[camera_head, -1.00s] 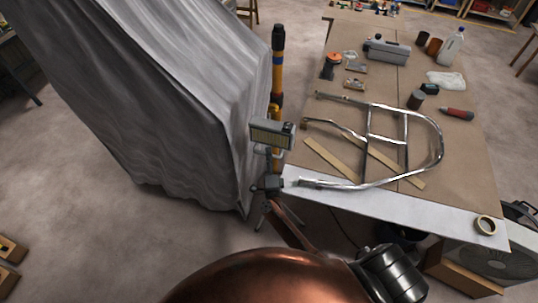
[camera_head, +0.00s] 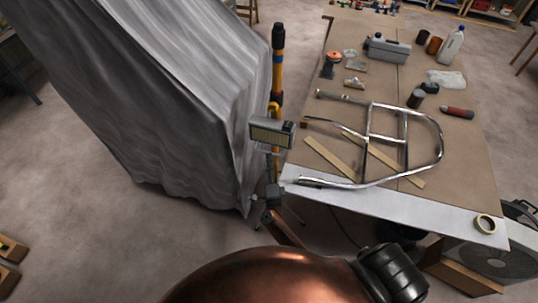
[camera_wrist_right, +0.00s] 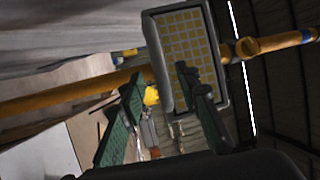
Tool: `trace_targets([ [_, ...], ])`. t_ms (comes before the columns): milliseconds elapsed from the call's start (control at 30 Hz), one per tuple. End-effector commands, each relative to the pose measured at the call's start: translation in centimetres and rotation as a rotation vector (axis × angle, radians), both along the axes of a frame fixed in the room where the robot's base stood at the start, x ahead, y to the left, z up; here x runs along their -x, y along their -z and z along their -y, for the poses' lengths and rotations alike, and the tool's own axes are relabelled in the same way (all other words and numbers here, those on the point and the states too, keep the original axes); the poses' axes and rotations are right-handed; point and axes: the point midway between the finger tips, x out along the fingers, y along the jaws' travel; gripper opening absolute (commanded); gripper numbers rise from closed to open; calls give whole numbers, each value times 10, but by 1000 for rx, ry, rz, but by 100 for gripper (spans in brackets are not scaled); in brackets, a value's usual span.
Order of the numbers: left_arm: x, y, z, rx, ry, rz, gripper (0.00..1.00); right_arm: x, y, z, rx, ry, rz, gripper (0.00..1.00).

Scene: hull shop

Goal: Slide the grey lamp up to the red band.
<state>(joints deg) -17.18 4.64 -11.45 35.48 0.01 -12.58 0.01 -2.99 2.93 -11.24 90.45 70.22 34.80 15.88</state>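The grey lamp (camera_head: 272,132) with a yellow gridded face is on an upright yellow pole (camera_head: 277,75), beside the draped cover. In the right wrist view the lamp (camera_wrist_right: 188,50) is large, in front of the pole (camera_wrist_right: 60,98). The pole has dark and blue sections above the lamp; I cannot clearly make out a red band. My right gripper (camera_head: 273,192) is below the lamp in the head view. In the wrist view its green-padded fingers (camera_wrist_right: 160,80) are apart, with a yellow part of the mount (camera_wrist_right: 151,95) showing between them. My left gripper is out of view.
A grey draped cover (camera_head: 170,100) stands close to the left of the pole. To the right, a bench (camera_head: 460,180) holds a bent metal tube frame (camera_head: 438,140), wooden strips, a toolbox (camera_head: 387,50) and bottles. A fan (camera_head: 495,262) stands at the lower right.

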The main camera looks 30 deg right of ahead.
Motion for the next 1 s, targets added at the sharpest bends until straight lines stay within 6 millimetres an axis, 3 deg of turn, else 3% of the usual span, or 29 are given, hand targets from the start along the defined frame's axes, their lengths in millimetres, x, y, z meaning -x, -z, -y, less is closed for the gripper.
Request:
trace_targets([
  [200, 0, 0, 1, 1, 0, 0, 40, 43, 9, -17, -1, 0, -2, 30],
  [400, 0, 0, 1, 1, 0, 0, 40, 65, 12, -26, -1, -1, -1, 30],
  [1000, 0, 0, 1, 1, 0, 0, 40, 70, 12, -29, 0, -1, 1, 30],
])
